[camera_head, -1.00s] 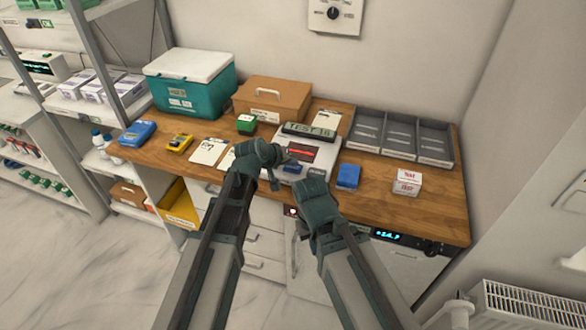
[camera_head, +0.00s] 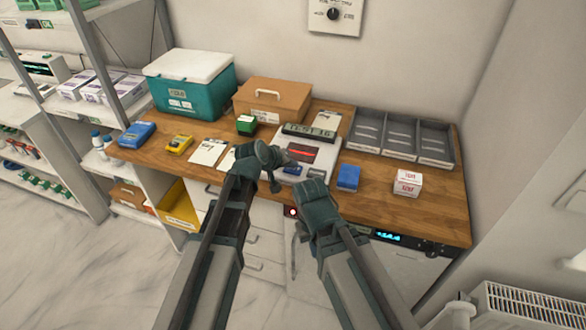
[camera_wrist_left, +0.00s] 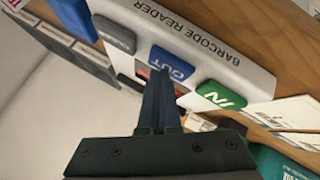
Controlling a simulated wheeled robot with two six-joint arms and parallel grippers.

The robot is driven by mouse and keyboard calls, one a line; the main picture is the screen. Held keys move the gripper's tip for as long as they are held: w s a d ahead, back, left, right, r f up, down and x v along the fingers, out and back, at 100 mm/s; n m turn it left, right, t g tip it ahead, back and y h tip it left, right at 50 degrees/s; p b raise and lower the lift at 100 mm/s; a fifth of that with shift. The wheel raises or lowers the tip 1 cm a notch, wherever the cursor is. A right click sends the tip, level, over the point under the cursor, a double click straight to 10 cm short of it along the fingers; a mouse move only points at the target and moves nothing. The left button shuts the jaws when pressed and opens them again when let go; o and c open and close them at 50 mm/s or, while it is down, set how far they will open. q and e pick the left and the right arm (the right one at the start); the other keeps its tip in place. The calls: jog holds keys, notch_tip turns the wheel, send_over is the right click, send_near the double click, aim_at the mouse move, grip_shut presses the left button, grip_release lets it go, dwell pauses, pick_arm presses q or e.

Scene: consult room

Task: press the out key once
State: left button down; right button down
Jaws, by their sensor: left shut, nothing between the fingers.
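The white barcode reader (camera_head: 316,153) stands on the wooden counter, with a dark display along its back and a red strip in its face. In the left wrist view its blue OUT key (camera_wrist_left: 173,62) lies between a grey key (camera_wrist_left: 114,34) and the green IN key (camera_wrist_left: 220,95). My left gripper (camera_wrist_left: 160,75) is shut and empty, its fingertips beside the OUT key's lower edge in the picture. I cannot tell whether they touch it. In the head view the left gripper (camera_head: 283,160) is over the reader's front left. My right gripper (camera_head: 317,190) is in front of the reader; its fingers are unclear.
A blue box (camera_head: 348,178) and a white box (camera_head: 407,183) stand right of the reader. A grey divided tray (camera_head: 402,137) is behind them. The counter's front right is clear.

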aim_at(291, 170)
pick_arm(q)
jog(key=shift+f, duration=0.2)
jog(key=shift+r, duration=0.2)
jog(key=shift+r+p, duration=0.75)
jog(key=shift+p, duration=0.05)
notch_tip(291, 170, up, 5)
jog(key=p, duration=0.5)
jog(key=shift+r, duration=0.1)
dwell(0.7)
